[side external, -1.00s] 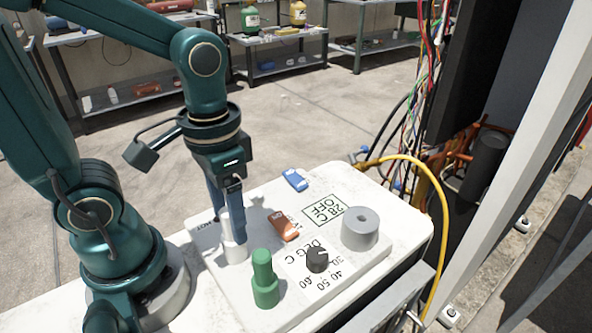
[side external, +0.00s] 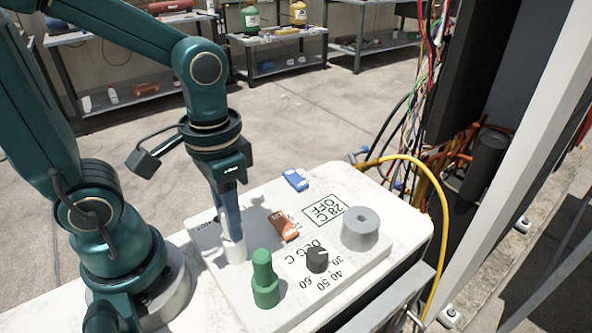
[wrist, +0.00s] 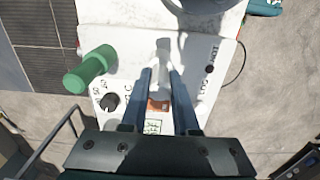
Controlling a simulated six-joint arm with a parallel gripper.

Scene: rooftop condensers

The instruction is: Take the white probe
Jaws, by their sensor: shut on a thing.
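The white probe (side external: 234,249) stands upright on the pale panel (side external: 210,262), with its wide lower part showing below my fingers in the side view. My gripper (side external: 231,232) points down and is shut on the probe's upper part, which the fingers mostly hide. In the wrist view the probe (wrist: 162,84) shows pale between the two fingers of my gripper (wrist: 161,70). I cannot tell whether its base touches the panel.
A green peg-like piece (side external: 264,280), an orange switch (side external: 284,227), a black dial (side external: 317,259), a grey ring-shaped cylinder (side external: 360,228) and a blue switch (side external: 296,180) are on the panel. A yellow hose (side external: 437,190) curves at the right.

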